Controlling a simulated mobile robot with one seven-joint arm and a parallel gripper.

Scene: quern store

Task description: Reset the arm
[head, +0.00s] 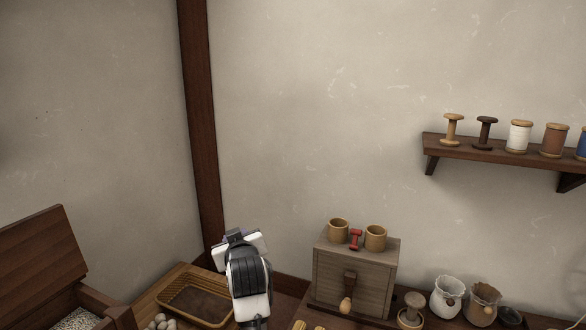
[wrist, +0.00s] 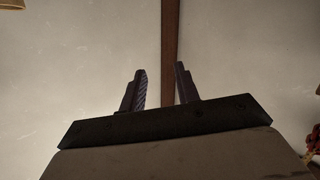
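My arm, white and black, stands up at the bottom of the head view, between the wicker basket and the grey wooden box. The end with my gripper (wrist: 160,88) points away from the head camera, so its fingers are hidden there. In the wrist view the two dark fingers stand apart with only the wall and the dark wooden post (wrist: 170,50) behind them. My gripper is open and empty.
A wicker basket (head: 163,295) lies left of my arm, and a wooden chest with its lid up (head: 40,250) is further left. A grey wooden box (head: 330,285) carries two cups and a red spool. Pots stand at right; a wall shelf (head: 500,154) holds several spools.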

